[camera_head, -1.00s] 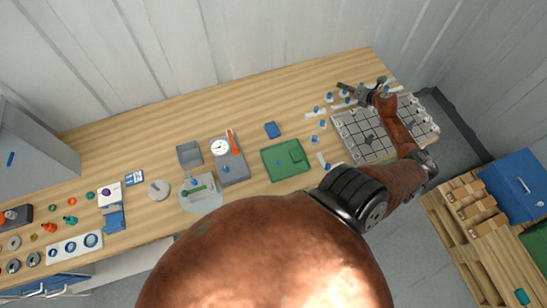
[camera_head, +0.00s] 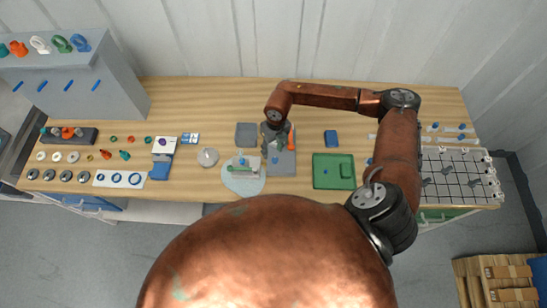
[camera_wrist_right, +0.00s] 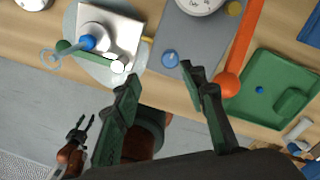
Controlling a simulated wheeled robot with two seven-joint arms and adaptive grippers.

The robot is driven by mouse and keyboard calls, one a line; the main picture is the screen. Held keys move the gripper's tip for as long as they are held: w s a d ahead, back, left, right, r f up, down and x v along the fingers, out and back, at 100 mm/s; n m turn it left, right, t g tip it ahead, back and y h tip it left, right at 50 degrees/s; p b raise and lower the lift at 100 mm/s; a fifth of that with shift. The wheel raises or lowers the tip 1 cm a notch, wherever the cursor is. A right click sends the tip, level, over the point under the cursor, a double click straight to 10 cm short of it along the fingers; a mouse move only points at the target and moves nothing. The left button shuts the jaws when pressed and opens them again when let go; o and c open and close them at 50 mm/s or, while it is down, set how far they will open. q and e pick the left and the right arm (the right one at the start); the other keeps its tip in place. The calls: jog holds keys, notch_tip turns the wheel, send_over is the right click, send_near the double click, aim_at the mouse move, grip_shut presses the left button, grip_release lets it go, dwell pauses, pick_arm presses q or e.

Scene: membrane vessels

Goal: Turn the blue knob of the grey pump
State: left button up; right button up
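The grey pump (camera_head: 284,166) stands on the table, with an orange lever (camera_head: 291,138) along its right side. Its blue knob (camera_wrist_right: 170,59) shows clearly in the right wrist view, on the pump's grey top (camera_wrist_right: 196,36) below a white dial (camera_wrist_right: 198,4). My right gripper (camera_head: 273,143) is above the pump, pointing down, and hides the dial in the head view. In the wrist view this gripper (camera_wrist_right: 161,75) is open and empty, with the knob just beyond and between its fingertips, apart from them. My left gripper (camera_wrist_right: 86,118) shows small at lower left, fingers apart and empty.
Left of the pump, a device with a blue knob (camera_wrist_right: 87,43) stands on a pale round mat (camera_head: 236,184). A grey bin (camera_head: 246,129) is behind. A green tray (camera_head: 333,158) and a blue block (camera_head: 331,138) lie to the right. A gridded rack (camera_head: 457,178) is farther right.

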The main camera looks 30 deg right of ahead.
aim_at(275, 159)
jog(key=shift+s+d+h, duration=0.25)
jog(key=shift+d+h, duration=0.2)
jog(key=shift+h, duration=0.05)
notch_tip(275, 159, down, 8)
jog(key=shift+r+p, duration=0.15)
jog(key=shift+p, duration=0.9)
jog(key=shift+c, duration=0.3)
grip_shut()
